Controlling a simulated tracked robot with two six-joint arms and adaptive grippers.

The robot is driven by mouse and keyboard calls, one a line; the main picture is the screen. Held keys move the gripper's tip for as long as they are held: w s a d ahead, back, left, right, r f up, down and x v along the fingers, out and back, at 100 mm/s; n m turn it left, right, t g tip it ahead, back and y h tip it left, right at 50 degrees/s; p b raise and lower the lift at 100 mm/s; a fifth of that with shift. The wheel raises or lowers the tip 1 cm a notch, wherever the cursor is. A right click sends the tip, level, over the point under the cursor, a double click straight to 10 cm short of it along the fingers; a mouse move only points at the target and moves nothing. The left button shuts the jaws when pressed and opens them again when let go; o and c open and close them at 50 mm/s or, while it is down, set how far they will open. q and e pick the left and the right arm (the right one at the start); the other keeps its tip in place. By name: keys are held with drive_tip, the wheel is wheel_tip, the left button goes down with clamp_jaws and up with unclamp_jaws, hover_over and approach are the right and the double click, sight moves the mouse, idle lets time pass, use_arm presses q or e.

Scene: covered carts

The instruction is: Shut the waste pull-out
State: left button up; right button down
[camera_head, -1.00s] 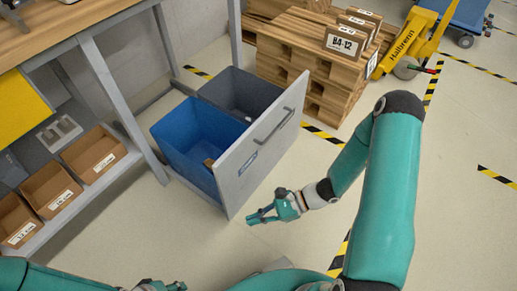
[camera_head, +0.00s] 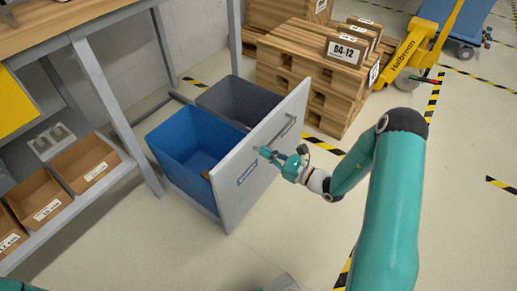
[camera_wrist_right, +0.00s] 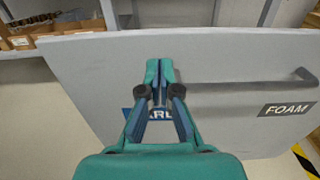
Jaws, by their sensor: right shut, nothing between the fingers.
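The waste pull-out stands open, its light grey front panel (camera_head: 240,190) out from the workbench. A blue bin (camera_head: 185,140) and a dark grey bin (camera_head: 240,100) show behind the panel. The bar handle (camera_head: 285,127) is on the panel's outer face. In the right wrist view the closed fingers (camera_wrist_right: 160,72) point at the panel (camera_wrist_right: 225,75), partly covering a blue label. I cannot tell if they touch. My left gripper is out of view.
The workbench (camera_head: 130,120) with open cardboard boxes (camera_head: 85,160) on its lower shelf stands at left. Stacked wooden pallets (camera_head: 310,75) with cartons stand behind the pull-out, and a yellow pallet jack (camera_head: 408,50) is at upper right.

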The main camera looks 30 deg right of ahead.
sight(250, 144)
drive_tip(key=shift+b+x, duration=0.55)
drive_tip(key=shift+x, duration=1.6)
